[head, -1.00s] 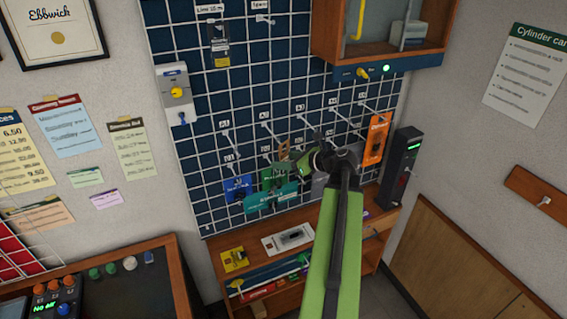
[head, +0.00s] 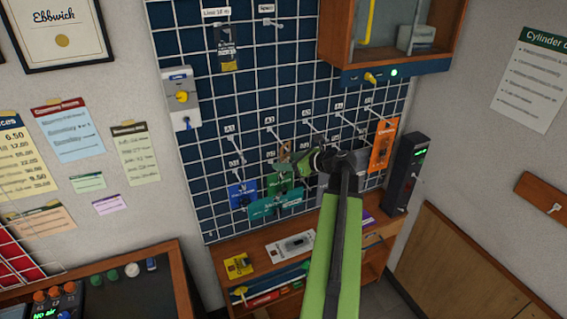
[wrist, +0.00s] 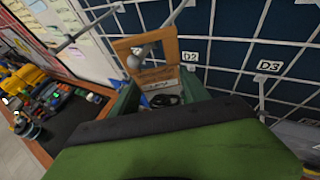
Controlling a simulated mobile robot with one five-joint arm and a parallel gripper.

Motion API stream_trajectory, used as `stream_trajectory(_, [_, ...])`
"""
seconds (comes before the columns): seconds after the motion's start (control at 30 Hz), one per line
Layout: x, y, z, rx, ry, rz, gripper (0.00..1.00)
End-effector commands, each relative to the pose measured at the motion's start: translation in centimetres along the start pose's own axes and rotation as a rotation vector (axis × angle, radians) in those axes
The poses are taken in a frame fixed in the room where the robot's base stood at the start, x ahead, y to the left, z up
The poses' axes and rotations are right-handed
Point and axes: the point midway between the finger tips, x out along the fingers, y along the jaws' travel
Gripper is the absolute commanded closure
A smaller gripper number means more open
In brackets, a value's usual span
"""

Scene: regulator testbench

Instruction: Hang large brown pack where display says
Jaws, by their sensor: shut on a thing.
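My gripper (head: 292,163) is shut on the brown pack (head: 284,150), in front of the middle of the pegboard (head: 240,110). In the wrist view, the pack's brown frame with its open hang hole (wrist: 146,42) stands up between my green fingers (wrist: 155,93). A ball-tipped peg (wrist: 160,33) lies across that hole; I cannot tell whether it passes through. A label reading D3 (wrist: 268,66) is to the right. A dark upright unit (head: 408,170) with a small green display (head: 420,152) stands right of the board; its text is too small to read.
Blue (head: 241,194), teal (head: 276,203) and orange (head: 383,145) packs hang close around my gripper. Several bare pegs stick out nearby. A wooden cabinet (head: 395,35) overhangs at upper right. A shelf (head: 215,262) with flat packs is below. A console (head: 58,300) reads "No air".

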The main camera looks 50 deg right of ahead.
Motion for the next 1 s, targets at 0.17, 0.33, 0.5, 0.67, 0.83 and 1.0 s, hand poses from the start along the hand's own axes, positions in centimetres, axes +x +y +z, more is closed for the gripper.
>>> stream_trajectory(0.17, [0.0, 0.0, 0.0, 0.000, 0.000, 0.000, 0.91])
stream_trajectory(0.33, [0.1, 0.1, 0.1, -0.001, 0.000, 0.002, 0.33])
stream_trajectory(0.5, [0.1, 0.2, 0.1, -0.001, 0.000, 0.003, 0.21])
stream_trajectory(0.67, [0.2, 0.2, 0.1, -0.001, 0.000, 0.003, 0.21])
stream_trajectory(0.83, [-1.0, 0.2, 0.2, -0.001, 0.000, 0.001, 0.21])
stream_trajectory(1.0, [-5.1, 0.2, 0.6, 0.001, 0.000, -0.001, 0.21])
